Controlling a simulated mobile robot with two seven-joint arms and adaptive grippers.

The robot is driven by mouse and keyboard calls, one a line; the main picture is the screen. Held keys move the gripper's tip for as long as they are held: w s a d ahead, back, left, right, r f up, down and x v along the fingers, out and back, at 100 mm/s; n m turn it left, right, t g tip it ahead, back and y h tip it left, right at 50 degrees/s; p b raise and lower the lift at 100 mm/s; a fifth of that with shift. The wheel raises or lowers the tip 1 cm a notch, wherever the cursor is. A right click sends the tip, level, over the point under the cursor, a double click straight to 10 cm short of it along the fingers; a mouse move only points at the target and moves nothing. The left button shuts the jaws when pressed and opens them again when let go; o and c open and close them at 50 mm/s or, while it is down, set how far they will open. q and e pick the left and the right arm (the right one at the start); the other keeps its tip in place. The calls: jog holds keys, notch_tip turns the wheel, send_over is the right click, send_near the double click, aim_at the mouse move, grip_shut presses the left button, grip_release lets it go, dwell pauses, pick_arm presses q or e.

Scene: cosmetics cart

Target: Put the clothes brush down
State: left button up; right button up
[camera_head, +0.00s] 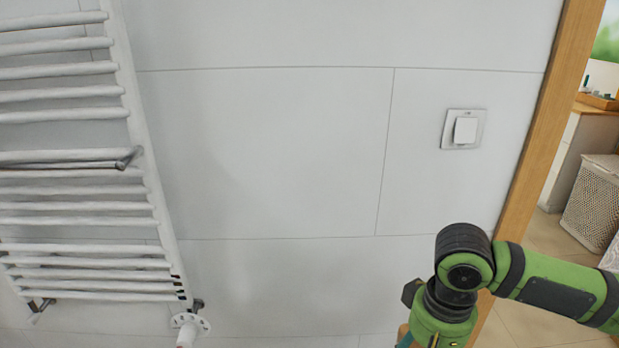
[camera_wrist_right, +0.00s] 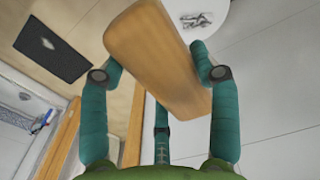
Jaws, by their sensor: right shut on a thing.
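Bristles cannot be seen from here. My left gripper is in neither view.
A towel radiator (camera_head: 140,130) hangs on the left of the tiled wall. A light switch (camera_head: 465,130) and a wooden door frame (camera_head: 540,120) are on the right. A white hamper (camera_head: 595,200) stands beyond the doorway. A dark mat (camera_wrist_right: 52,48) shows in the wrist view.

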jog(key=r+p, duration=0.2)
jog(key=r, duration=0.1)
jog(key=r+p, duration=0.1)
jog(key=shift+s+r, duration=0.2)
jog(key=shift+s, duration=0.05)
jog(key=shift+r, duration=0.1)
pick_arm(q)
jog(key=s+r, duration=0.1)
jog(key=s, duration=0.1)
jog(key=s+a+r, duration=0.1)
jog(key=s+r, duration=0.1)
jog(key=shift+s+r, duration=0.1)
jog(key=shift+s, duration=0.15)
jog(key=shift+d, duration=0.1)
pick_arm(e)
jog(key=shift+f, duration=0.2)
